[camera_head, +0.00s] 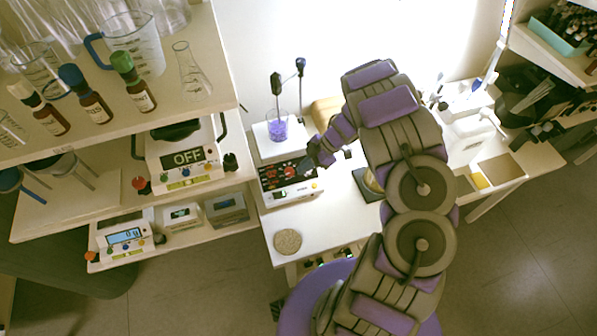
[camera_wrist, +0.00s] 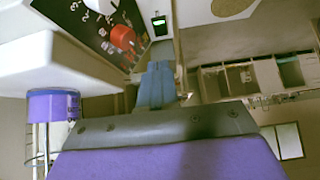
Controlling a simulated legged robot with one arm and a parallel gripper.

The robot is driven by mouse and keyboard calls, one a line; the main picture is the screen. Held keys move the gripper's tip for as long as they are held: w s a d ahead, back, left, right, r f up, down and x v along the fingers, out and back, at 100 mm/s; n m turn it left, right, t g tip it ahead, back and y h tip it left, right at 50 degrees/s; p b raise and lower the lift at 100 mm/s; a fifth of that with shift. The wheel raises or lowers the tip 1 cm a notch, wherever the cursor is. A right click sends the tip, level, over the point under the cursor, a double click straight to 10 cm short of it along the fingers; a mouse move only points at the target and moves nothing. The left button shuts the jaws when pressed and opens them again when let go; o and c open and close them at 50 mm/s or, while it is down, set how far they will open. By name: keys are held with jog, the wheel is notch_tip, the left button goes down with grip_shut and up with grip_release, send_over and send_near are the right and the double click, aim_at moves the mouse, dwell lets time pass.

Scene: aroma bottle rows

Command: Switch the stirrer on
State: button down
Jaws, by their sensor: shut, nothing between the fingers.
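The stirrer (camera_head: 287,172) is a white box with a black front panel and red knobs. It stands on the white table, with a beaker of purple liquid (camera_head: 277,128) on its top plate. My gripper (camera_head: 311,164) is shut and empty at the right end of the panel. In the wrist view the closed blue-grey fingers (camera_wrist: 158,76) point at the panel (camera_wrist: 88,20), close to a red knob (camera_wrist: 122,37) and a small black part with a lit green face (camera_wrist: 160,22). I cannot tell whether the fingertips touch it. The beaker (camera_wrist: 53,106) also shows there.
Left of the stirrer, a shelf (camera_head: 190,103) holds glassware, dropper bottles (camera_head: 133,83) and a device reading OFF (camera_head: 186,158). A round cork-coloured disc (camera_head: 288,241) lies on the table's front part. Two upright rods (camera_head: 300,66) stand behind the stirrer. White equipment (camera_head: 470,120) stands right of my arm.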

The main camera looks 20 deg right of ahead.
jog(key=w+d+r+m+t+h, duration=0.4)
jog(key=w+d+r+t+h, duration=0.3)
jog(key=w+d+r, duration=0.7)
jog(key=s+d+r+m+t+h, duration=0.1)
jog(key=s+d+r+m+h, duration=0.15)
jog(key=r, duration=0.35)
jog(key=s+d+r+m+h, duration=0.1)
jog(key=r+m+h, duration=0.15)
jog(key=r, duration=0.45)
jog(key=s+d+r+m+t+h, duration=0.1)
jog(key=s+r+m+h, duration=0.15)
jog(key=r, duration=0.35)
jog(key=s+a+m+g+b, duration=0.15)
jog(key=s+m+g, duration=0.4)
jog(key=s, duration=1.05)
jog(key=s+a+f+g+y, duration=0.2)
jog(key=s+a+y, duration=0.1)
jog(key=s+a, duration=0.8)
jog(key=s+a+f+m+g+y, duration=0.1)
jog(key=s+a+f+g+y, duration=0.2)
jog(key=s+a, duration=0.7)
jog(key=s, duration=0.4)
jog(key=shift+s+a, duration=0.2)
jog(key=shift+a, duration=0.15)
